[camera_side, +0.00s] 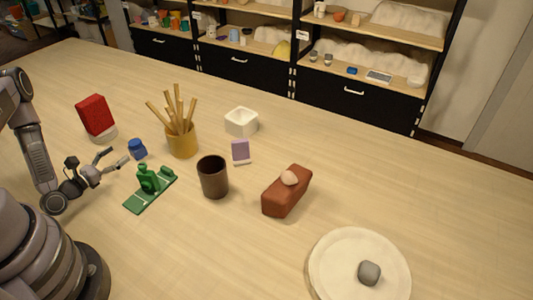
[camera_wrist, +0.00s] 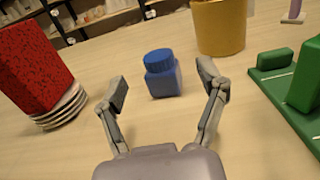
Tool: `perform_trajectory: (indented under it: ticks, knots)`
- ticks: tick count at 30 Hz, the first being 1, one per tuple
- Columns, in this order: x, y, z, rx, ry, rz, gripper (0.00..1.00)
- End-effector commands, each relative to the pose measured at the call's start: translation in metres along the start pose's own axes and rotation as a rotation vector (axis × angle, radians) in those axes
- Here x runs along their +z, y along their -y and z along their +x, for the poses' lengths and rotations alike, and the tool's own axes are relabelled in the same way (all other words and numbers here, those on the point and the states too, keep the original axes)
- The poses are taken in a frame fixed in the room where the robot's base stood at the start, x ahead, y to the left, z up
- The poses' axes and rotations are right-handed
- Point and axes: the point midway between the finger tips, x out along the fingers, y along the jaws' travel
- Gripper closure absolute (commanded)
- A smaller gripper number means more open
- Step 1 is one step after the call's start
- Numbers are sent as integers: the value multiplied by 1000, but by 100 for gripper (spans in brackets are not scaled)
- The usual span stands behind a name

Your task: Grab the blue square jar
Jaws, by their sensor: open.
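The blue square jar (camera_side: 137,149) has a round ridged blue lid and stands upright on the table. In the wrist view the jar (camera_wrist: 162,76) is just beyond my gripper, roughly centred between the fingertips. My gripper (camera_side: 116,158) is open and low over the table, to the left of the jar in the side view. In the wrist view my gripper (camera_wrist: 168,88) has its two fingers spread wide with nothing held between them. I see no contact between the fingers and the jar.
A red block on stacked discs (camera_wrist: 62,105) stands left of the jar. A yellow cup of wooden sticks (camera_side: 182,140) and a green board with green pieces (camera_side: 135,203) stand to its right. A dark brown cup (camera_side: 213,177) is farther right. Bare table surrounds the jar closely.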

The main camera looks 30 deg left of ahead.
Motion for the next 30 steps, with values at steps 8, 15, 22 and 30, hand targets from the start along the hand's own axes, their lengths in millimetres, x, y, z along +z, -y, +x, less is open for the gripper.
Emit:
perform_trajectory:
  ticks: [8,15,22,30]
  knots:
    - [-10,-3,14,36,-17,-2,28]
    - [-10,-4,52,33,-14,-2,28]
    - [-11,-5,69,38,-16,-5,28]
    - [-11,-5,69,38,-17,-6,40]
